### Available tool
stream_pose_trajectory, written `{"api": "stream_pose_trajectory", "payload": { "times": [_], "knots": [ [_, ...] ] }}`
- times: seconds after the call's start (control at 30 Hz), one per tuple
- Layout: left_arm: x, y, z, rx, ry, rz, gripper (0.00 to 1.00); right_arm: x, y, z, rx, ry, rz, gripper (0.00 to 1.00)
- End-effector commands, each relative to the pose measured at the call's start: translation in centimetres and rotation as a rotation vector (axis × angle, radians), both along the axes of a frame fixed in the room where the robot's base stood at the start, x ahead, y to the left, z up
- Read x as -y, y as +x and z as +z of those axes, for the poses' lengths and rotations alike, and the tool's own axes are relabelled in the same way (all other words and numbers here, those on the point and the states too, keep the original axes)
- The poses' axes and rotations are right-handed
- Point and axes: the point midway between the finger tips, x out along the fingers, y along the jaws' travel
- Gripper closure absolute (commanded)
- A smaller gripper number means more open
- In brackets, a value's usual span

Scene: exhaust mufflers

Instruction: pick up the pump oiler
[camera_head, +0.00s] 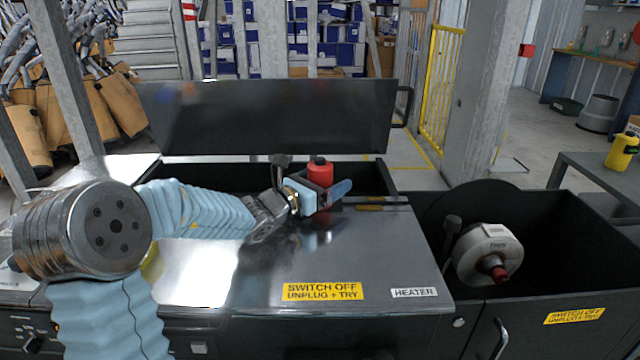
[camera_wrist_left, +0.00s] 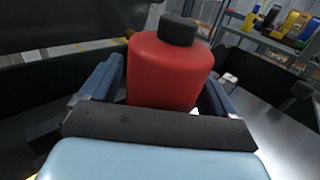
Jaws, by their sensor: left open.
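A red bottle with a black cap (camera_head: 320,173), which I take to be the pump oiler, stands upright at the back of the metal worktop. My left gripper (camera_head: 326,190) is open at the bottle, its blue fingers on either side of it. In the left wrist view the red bottle (camera_wrist_left: 170,72) fills the space between the fingers. Whether the fingers touch it is unclear. My right gripper is not in view.
Thin tools with wooden-looking handles (camera_head: 380,203) lie right of the bottle. A raised dark lid (camera_head: 270,117) stands behind the worktop (camera_head: 370,260). A dark bin with a grinder-like machine (camera_head: 487,252) is at right. The worktop's front is clear.

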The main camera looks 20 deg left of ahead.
Motion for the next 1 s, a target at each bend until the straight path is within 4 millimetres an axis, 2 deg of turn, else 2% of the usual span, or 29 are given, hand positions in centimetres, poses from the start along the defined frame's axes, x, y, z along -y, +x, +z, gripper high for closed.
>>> {"api": "stream_pose_trajectory", "payload": {
  "times": [0.13, 0.57, 0.83, 1.0],
  "knots": [
    [0.0, 0.0, 0.0, 0.0, 0.0, 0.0, 0.11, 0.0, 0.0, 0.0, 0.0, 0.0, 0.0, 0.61],
    [0.0, -0.1, 0.0, 0.001, 0.0, 0.0, 0.76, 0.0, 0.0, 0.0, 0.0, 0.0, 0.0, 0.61],
    [0.0, 0.0, 0.4, 0.001, 0.001, 0.0, 0.76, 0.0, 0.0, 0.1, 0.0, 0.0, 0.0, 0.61],
    [0.0, -0.1, 2.2, 0.005, 0.002, -0.001, 0.76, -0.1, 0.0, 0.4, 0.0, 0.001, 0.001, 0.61]
  ]
}}
